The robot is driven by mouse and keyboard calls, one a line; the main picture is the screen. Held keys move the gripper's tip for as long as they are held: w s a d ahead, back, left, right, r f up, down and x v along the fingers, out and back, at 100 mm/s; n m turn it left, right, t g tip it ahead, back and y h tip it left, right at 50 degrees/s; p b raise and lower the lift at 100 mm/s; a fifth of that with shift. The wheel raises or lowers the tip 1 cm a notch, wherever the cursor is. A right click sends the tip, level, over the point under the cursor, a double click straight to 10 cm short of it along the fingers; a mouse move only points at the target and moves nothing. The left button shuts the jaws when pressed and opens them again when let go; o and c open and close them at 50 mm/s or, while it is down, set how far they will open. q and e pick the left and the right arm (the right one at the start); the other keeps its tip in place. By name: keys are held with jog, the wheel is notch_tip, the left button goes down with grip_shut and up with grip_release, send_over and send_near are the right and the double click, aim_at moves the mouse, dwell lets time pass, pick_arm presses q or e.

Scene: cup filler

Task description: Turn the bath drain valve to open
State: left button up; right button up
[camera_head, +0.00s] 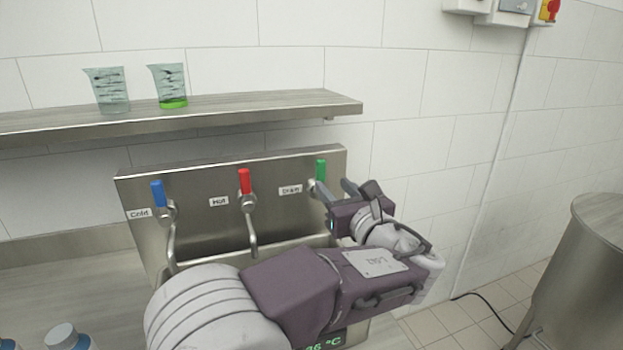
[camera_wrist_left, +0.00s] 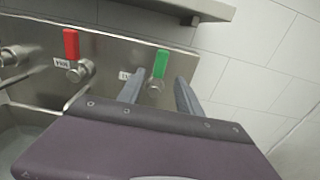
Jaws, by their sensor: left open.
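The drain valve has a green handle (camera_head: 320,170) on the steel back panel, beside a label reading "Drain". The handle points upright. My left gripper (camera_head: 333,187) is open in front of the valve, its fingers reaching toward the panel. In the left wrist view the green handle (camera_wrist_left: 160,63) and its round metal body (camera_wrist_left: 154,87) show between the two finger tips (camera_wrist_left: 157,86). Whether a finger touches the handle cannot be told. My right gripper is not in view.
A blue cold valve handle (camera_head: 158,193) and a red hot valve handle (camera_head: 244,181) sit left on the same panel (camera_head: 285,215), with spouts below. A steel shelf (camera_head: 240,108) above holds two beakers (camera_head: 110,92). A steel drum (camera_head: 590,265) stands at right.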

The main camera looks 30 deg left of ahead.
aim_at(322, 171)
pick_arm(q)
jog(key=x, duration=0.6)
jog(key=shift+a+r+p, duration=0.1)
jog(key=shift+r+p, duration=0.2)
jog(key=shift+r, duration=0.1)
jog(key=shift+w+a+r, duration=0.1)
jog(key=shift+w+r, duration=0.05)
jog(key=shift+r, duration=0.05)
jog(key=shift+w+a+f, duration=0.1)
jog(key=shift+w+a, duration=0.05)
jog(key=shift+c, duration=0.6)
grip_shut()
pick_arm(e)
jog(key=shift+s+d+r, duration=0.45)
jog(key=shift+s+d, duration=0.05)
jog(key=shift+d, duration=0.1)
